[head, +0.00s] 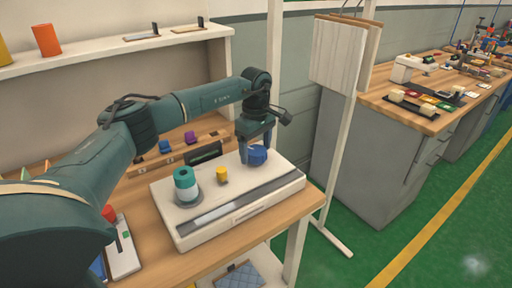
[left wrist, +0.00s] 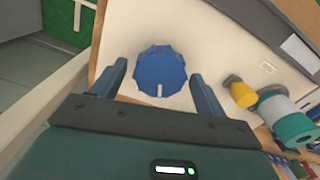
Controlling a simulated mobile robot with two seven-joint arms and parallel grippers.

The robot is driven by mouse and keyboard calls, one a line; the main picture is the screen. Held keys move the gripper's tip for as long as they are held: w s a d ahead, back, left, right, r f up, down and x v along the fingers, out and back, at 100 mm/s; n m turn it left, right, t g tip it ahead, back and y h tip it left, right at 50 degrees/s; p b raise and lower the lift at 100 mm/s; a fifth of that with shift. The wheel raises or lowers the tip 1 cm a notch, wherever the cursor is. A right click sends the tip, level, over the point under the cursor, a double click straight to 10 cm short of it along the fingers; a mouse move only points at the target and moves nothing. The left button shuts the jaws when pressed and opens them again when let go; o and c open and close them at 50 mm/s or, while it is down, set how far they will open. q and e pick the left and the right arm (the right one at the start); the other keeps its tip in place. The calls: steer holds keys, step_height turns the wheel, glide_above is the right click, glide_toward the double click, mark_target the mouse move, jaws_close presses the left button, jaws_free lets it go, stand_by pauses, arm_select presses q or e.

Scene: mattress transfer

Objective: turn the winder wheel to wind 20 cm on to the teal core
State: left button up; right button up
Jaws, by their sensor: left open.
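The winder is a cream box (head: 205,231) on the wooden table, with a grey strip along its front. The blue scalloped wheel (head: 257,156) sits on its right part; it also shows in the left wrist view (left wrist: 160,70) with a white mark at its near edge. The teal core (head: 184,174) stands upright at the left on the winder, with a pale band around its lower part. A yellow knob (head: 222,175) stands between core and wheel. My left gripper (head: 257,152) is open and points down, its fingers on either side of the wheel. Contact cannot be told. My right gripper is not in view.
A white shelf (head: 120,57) with an orange block runs behind the table. Small blue and purple items (head: 190,137) lie behind the winder. A white post and hanging boards (head: 338,55) stand at the right. A grey bench (head: 375,150) stands beyond.

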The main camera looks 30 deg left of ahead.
mark_target(256, 150)
arm_select(q)
step_height(256, 150, up, 13)
steer(key=b, duration=0.1)
stand_by(0.3)
stand_by(0.4)
